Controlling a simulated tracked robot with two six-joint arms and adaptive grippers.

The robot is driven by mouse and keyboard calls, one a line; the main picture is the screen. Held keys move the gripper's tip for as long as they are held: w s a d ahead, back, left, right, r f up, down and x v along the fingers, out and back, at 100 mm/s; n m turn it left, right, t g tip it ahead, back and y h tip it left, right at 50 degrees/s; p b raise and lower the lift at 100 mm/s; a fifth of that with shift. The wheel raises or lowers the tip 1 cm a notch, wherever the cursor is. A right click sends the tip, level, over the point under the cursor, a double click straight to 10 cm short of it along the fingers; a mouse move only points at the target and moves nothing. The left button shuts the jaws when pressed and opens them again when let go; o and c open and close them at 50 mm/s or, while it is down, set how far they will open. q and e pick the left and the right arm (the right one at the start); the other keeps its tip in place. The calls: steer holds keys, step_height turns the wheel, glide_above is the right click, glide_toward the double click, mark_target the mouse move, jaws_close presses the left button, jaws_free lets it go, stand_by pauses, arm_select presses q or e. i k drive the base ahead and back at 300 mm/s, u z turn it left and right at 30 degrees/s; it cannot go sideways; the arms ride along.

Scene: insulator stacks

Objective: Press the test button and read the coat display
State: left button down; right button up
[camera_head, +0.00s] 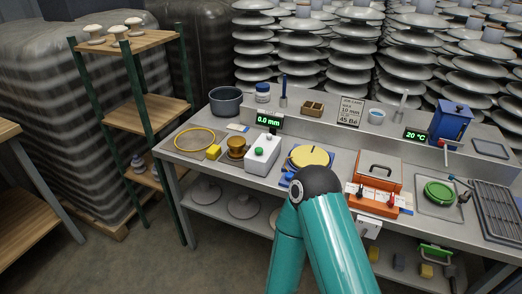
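The white box (262,158) stands on the bench left of centre, with a green round button (258,151) on its top. Behind it the coat display (268,121) is lit and reads 0.0 mm in green. One of my teal arms (335,235) rises from the bottom centre, its dark rounded joint in front of the bench edge. Nothing is seen touching the button.
Left on the bench are a round sieve (194,141) and a brass pot (236,148). A yellow-topped disc (309,156) lies right of the white box. An orange case (379,178) and a 20 °C display (415,134) are farther right. A shelf rack (146,108) stands left.

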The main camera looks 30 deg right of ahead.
mark_target(258, 150)
steer(key=u, duration=1.15)
steer(key=i, duration=0.15)
steer(key=z, duration=3)
steer(key=i, duration=1)
steer(key=u, duration=0.2)
steer(key=k, duration=0.9)
steer(key=z, duration=0.15)
steer(key=i, duration=0.6)
